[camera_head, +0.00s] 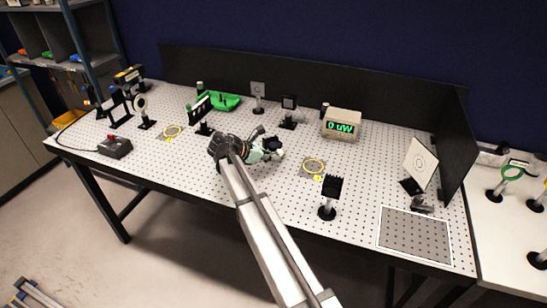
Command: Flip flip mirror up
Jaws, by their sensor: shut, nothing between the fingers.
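My arm reaches in from the lower right and bends near the middle of the perforated optical table (350,200). My gripper (276,148) is small and dark at its end, just above the table's middle. Its fingers are shut with nothing between them. I cannot tell the flip mirror apart with certainty; it may be among the dark parts beside my gripper or hidden by my arm. Whether it is up or down cannot be told.
A power meter (342,123) reads "0 uW". A black block on a post (329,196) and a white target card (420,164) stand right. Black panels (300,85) edge the back and right.

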